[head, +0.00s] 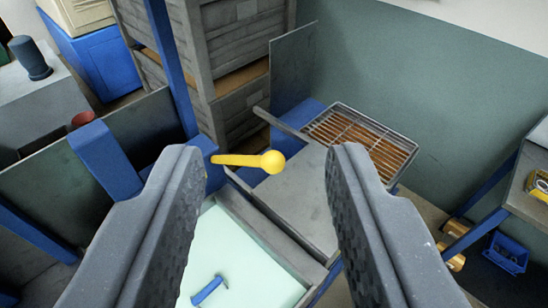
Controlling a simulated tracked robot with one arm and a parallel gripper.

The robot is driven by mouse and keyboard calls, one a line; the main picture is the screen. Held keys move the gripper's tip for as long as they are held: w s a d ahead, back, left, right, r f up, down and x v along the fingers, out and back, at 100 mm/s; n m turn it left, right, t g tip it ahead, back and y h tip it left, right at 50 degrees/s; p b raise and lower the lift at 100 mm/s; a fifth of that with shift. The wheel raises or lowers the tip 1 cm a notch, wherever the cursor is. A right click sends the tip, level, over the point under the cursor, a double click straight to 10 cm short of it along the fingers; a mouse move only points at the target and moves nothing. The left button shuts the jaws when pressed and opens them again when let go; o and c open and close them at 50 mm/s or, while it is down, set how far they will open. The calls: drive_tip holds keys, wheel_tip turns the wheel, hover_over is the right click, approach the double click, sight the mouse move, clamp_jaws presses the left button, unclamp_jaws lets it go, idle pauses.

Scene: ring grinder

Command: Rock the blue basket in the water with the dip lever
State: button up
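The dip lever (238,160) is a yellow bar with a round knob, reaching right from a blue upright. My gripper (268,150) is open, one dark ridged finger on each side of the picture. The knob appears between the fingertips, apart from both; I cannot tell how far beyond them it is. Below the lever is a tank with pale green water (250,256). A small blue T-shaped piece (209,290) shows in the water; I cannot tell whether it belongs to the blue basket. No whole basket is clearly visible.
A grey table top (290,200) and a wire rack with orange-brown slats (362,140) lie right of the tank. Stacked grey crates (235,60) stand behind. A blue bin (507,252) is on the floor at right. A grey-green panel (135,125) stands at left.

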drive_tip(key=o, duration=0.5)
drive_tip(key=shift+w+d, duration=0.1)
drive_tip(key=w+d+f+n+t+p, duration=0.25)
drive_tip(key=w+d, duration=0.45)
drive_tip(key=w, duration=0.4)
drive_tip(key=w+d+f+n+t+p, duration=0.1)
drive_tip(key=w+d+f+n+p, duration=0.15)
drive_tip(key=w+d, duration=0.65)
drive_tip(key=n+g+y+p, duration=0.3)
drive_tip(key=n+g+y, duration=0.4)
drive_tip(key=y, duration=0.6)
approach(268, 159)
wheel_tip(268, 159, down, 3)
drive_tip(key=d, duration=0.2)
drive_tip(key=shift+t, duration=0.35)
drive_tip(key=p+x, duration=0.2)
drive_tip(key=x, duration=1)
drive_tip(key=shift+w+a+r, duration=0.15)
drive_tip(key=shift+w+a, duration=0.05)
drive_tip(key=shift+a, duration=0.2)
